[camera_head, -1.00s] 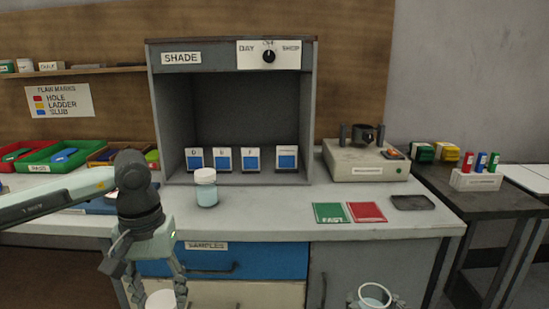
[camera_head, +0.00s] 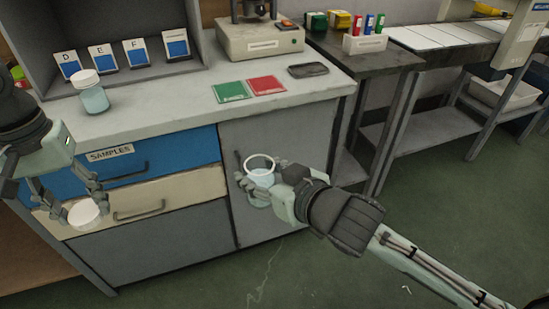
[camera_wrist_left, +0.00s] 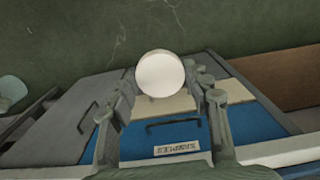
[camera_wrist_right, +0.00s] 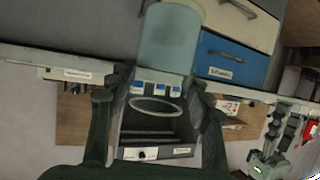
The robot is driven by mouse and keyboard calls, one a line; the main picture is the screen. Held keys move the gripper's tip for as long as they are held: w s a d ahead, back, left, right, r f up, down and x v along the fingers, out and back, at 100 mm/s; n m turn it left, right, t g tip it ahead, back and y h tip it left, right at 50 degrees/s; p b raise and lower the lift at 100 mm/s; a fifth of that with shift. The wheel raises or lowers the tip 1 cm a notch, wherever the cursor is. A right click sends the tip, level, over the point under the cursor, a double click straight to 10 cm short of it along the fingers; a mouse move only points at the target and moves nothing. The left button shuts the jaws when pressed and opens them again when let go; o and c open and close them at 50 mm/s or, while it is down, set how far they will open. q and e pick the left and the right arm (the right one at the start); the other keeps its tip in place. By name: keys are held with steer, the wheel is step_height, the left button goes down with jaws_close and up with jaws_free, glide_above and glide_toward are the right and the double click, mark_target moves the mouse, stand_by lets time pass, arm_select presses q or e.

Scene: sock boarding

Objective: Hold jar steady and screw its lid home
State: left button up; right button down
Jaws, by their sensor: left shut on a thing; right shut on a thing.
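The open jar (camera_head: 258,168) is pale blue glass with a bare round rim. My right gripper (camera_head: 258,183) is shut on it in front of the grey cabinet door, and the jar also shows in the right wrist view (camera_wrist_right: 168,45). The white round lid (camera_head: 84,213) is in my left gripper (camera_head: 70,205), which is shut on it in front of the drawers. The lid also shows in the left wrist view (camera_wrist_left: 160,73) between the fingertips. Lid and jar are well apart, with the lid to the left and a little lower in the head view.
A second jar (camera_head: 91,92), with a white lid on, stands on the worktop (camera_head: 170,108). Green (camera_head: 230,92) and red (camera_head: 266,86) cards and a dark tray (camera_head: 309,70) lie further right. The blue drawer (camera_head: 125,165) and cabinet are behind the grippers. Floor at the front is clear.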

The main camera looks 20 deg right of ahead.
steer(key=s+a+n+g+y, duration=0.1)
steer(key=a+n+g+y, duration=0.1)
steer(key=a+n+y, duration=0.3)
steer(key=a, duration=0.3)
steer(key=shift+a+r+g, duration=0.2)
steer(key=shift+r+g, duration=0.1)
steer(key=shift+r, duration=0.1)
steer(key=shift+s, duration=0.1)
arm_select(q)
steer(key=s+d+r, duration=0.1)
steer(key=d+r, duration=0.4)
steer(key=d, duration=0.6)
steer(key=s+d+r, duration=0.1)
steer(key=d+r, duration=0.5)
steer(key=d, duration=0.6)
steer(key=shift+f, duration=1.95)
